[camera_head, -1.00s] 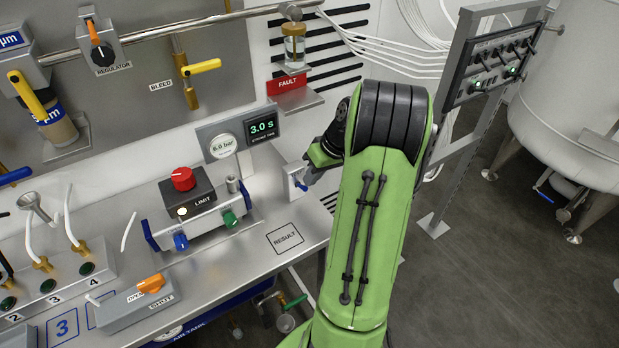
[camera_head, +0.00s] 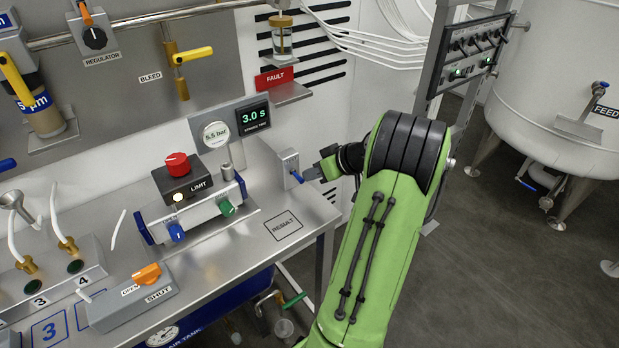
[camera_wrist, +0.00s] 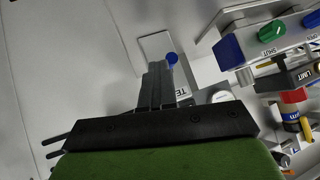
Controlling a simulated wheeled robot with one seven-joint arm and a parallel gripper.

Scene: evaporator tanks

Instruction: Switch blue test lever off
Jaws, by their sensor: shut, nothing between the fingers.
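The blue test lever (camera_head: 298,177) sticks out from a small grey box (camera_head: 289,164) at the right end of the steel bench. My gripper (camera_head: 312,173) is shut and empty, with its fingertips right beside the blue lever tip. In the wrist view the blue lever end (camera_wrist: 172,58) shows just past the shut fingers (camera_wrist: 158,68), at their right side. I cannot tell whether they touch. The box's label is partly hidden behind the fingers in the wrist view.
Left of the lever stand the gauge (camera_head: 216,134), the timer display (camera_head: 254,117) and a valve fixture with blue (camera_head: 177,232) and green (camera_head: 227,208) knobs. The RESULT square (camera_head: 283,225) on the bench is bare. The red FAULT sign (camera_head: 274,77) is above.

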